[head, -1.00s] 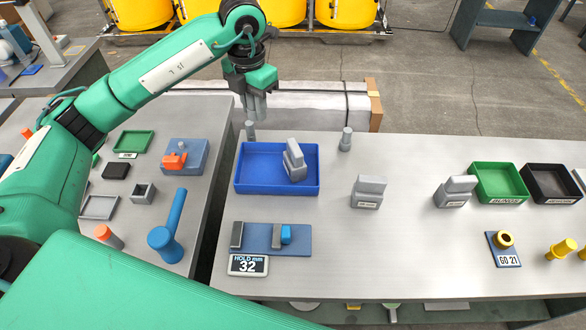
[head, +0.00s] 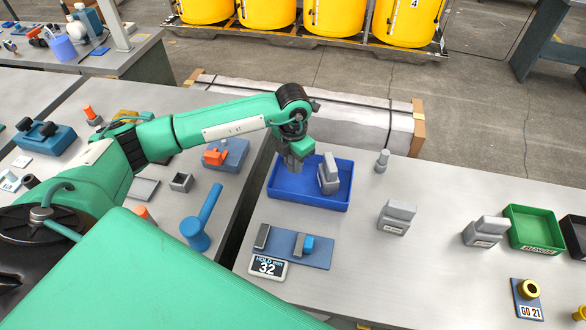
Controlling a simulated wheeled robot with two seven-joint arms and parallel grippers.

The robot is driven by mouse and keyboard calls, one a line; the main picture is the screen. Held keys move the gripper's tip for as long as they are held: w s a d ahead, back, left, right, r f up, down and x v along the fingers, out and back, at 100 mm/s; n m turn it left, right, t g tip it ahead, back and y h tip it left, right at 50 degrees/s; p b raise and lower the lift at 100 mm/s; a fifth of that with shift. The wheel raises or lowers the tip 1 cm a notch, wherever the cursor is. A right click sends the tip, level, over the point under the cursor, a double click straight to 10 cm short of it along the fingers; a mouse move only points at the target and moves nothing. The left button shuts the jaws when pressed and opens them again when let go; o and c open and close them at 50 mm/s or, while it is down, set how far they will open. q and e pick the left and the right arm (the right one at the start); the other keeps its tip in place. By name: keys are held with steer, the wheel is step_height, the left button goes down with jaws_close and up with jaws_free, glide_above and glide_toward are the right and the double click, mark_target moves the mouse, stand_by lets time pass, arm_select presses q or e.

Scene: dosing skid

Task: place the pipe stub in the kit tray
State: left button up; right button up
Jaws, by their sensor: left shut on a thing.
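The kit tray, which I take to be the blue open tray (head: 312,203), sits on the grey table near the middle of the head view. My left gripper (head: 293,168) points down over the left rear part of this tray. It is shut on a small grey thing, which I take to be the pipe stub; the fingers mostly hide it. I cannot tell whether it touches the tray floor. A grey angular block (head: 328,175) stands in the right half of the tray, close to the gripper. My right gripper is out of view.
A grey peg (head: 382,161) stands right of the tray. Grey labelled blocks (head: 397,217) (head: 485,231) and a green tray (head: 533,228) are further right. A gap separates the left table.

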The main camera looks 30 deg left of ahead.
mark_target(293, 171)
arm_select(q)
step_height(293, 171, down, 4)
steer(key=shift+f+p, duration=0.1)
steer(key=shift+p, duration=0.2)
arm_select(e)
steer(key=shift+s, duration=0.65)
arm_select(q)
steer(key=shift+f, duration=0.15)
steer(key=o, duration=0.6)
steer(key=shift+c, duration=0.2)
steer(key=o, duration=0.4)
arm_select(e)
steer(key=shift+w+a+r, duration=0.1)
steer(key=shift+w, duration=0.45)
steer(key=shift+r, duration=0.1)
